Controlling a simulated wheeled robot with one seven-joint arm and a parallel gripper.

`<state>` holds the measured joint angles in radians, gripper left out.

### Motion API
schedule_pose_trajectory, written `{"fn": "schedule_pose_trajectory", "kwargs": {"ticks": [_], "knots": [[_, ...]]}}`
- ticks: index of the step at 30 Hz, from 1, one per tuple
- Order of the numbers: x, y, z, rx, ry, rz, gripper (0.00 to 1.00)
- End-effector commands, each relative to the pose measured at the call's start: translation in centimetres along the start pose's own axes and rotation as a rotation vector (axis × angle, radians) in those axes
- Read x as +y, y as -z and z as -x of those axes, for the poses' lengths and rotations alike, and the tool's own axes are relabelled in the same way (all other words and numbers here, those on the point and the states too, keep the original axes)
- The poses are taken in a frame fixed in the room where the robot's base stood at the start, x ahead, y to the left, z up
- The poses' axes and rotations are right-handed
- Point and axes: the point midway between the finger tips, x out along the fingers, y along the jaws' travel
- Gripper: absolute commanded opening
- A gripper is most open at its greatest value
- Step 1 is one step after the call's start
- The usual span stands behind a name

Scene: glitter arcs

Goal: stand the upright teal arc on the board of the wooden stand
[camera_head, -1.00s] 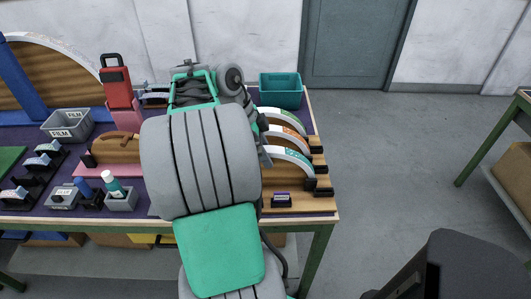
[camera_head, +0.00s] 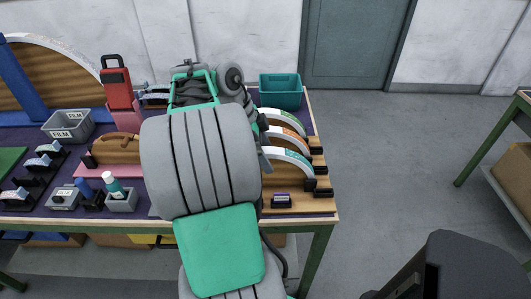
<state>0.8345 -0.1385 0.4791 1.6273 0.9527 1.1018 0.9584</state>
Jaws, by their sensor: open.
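Three upright arcs stand in a row on the right end of the table, each with dark blocks at its right foot. The front arc (camera_head: 290,158) has teal speckles, the middle one (camera_head: 288,132) is orange, and the back one (camera_head: 285,114) looks green-teal. Their left ends are hidden behind my arm. My gripper (camera_head: 265,150) shows only in part at the right edge of my arm, beside the left ends of the arcs. It is open; whether it touches an arc cannot be told. A wooden arched board with blue posts (camera_head: 50,77) stands at the far left.
A teal bin (camera_head: 280,91) stands behind the arcs. A small dark block (camera_head: 281,200) lies near the front edge. Left of my arm are a red case (camera_head: 116,84), a grey film bin (camera_head: 67,125), a brown case (camera_head: 116,149) and a bottle (camera_head: 114,188).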

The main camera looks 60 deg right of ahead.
Motion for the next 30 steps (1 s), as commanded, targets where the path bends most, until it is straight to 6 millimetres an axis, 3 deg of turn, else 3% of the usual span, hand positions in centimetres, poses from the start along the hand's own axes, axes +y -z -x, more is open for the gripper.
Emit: {"fn": "schedule_pose_trajectory", "kwargs": {"ticks": [30], "knots": [[0.0,2.9,6.9,0.000,0.000,0.000,0.71]]}}
